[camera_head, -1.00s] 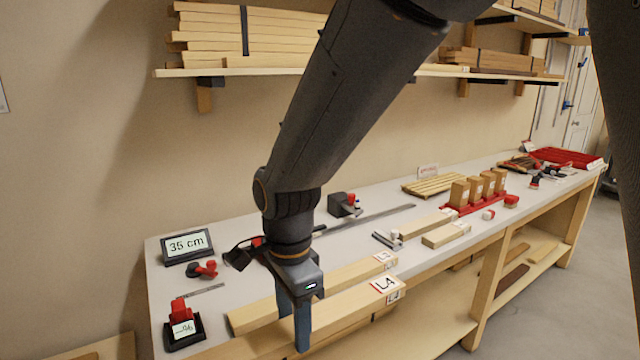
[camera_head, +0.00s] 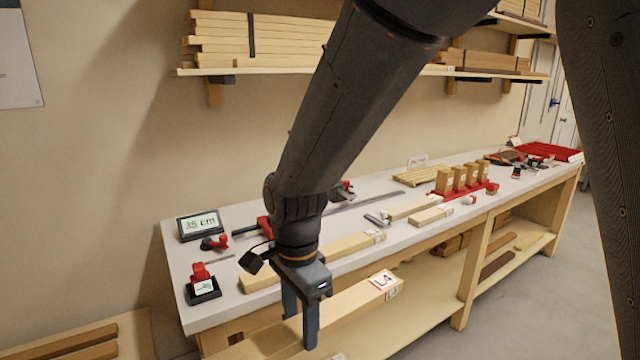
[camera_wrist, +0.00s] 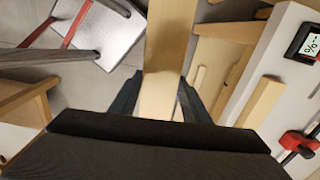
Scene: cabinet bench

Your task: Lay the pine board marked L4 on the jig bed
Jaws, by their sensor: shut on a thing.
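The pine board marked L4 (camera_head: 350,298) has its label near its right end. My gripper (camera_head: 298,325) is shut on it toward the left part, and the board appears to hang in front of the bench's front edge. In the wrist view the board (camera_wrist: 166,45) runs away between the two fingers of my gripper (camera_wrist: 158,98). I cannot pick out the jig bed with certainty; a long metal rail (camera_head: 375,201) lies toward the back of the bench, partly hidden by my arm.
Another pine board (camera_head: 345,246) lies on the bench (camera_head: 225,312) behind L4. Shorter blocks (camera_head: 430,216) lie farther right. A lower shelf (camera_head: 425,308) holds boards.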

